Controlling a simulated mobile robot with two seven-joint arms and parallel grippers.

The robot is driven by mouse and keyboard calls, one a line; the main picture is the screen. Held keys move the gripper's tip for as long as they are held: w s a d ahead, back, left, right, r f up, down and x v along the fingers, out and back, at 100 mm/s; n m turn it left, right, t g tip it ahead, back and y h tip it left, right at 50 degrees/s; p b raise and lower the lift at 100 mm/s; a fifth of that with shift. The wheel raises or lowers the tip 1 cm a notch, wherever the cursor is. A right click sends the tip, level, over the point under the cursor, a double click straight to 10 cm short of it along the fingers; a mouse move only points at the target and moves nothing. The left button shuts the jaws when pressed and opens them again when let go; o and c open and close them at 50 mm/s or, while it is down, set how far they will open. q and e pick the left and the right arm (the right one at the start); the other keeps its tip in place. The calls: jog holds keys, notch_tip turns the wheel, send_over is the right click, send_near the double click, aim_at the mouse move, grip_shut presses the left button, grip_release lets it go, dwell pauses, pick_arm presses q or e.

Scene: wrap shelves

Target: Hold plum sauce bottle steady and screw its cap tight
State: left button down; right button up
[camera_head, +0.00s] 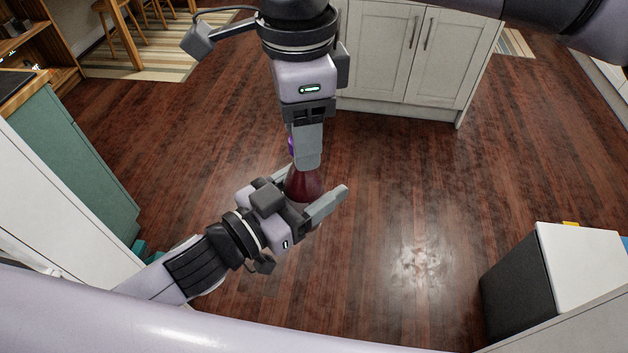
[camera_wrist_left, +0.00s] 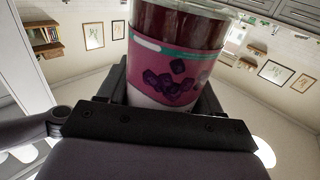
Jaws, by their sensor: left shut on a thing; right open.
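The plum sauce bottle (camera_head: 303,187) is dark red and sits between the fingers of my left gripper (camera_head: 313,186), which is shut on it. In the left wrist view the bottle (camera_wrist_left: 178,70) fills the upper middle, showing dark red contents and a pink label with dark purple fruit pieces. My right gripper (camera_head: 306,160) comes down from above, over the bottle's narrow top. It is open. A bit of purple, apparently the cap (camera_head: 291,147), shows at the left edge of its fingers. The rest of the cap is hidden, so I cannot tell whether the fingers touch it.
The bottle is held above a bare dark wood floor (camera_head: 400,210). A white cabinet (camera_head: 405,60) stands at the back. A teal cabinet (camera_head: 75,165) is at the left. A white-topped dark box (camera_head: 580,265) stands at the lower right.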

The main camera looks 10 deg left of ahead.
jog(key=shift+c, duration=0.4)
grip_shut()
jog(key=shift+o, duration=1)
grip_release()
jog(key=shift+r, duration=0.1)
notch_tip(320, 180, up, 12)
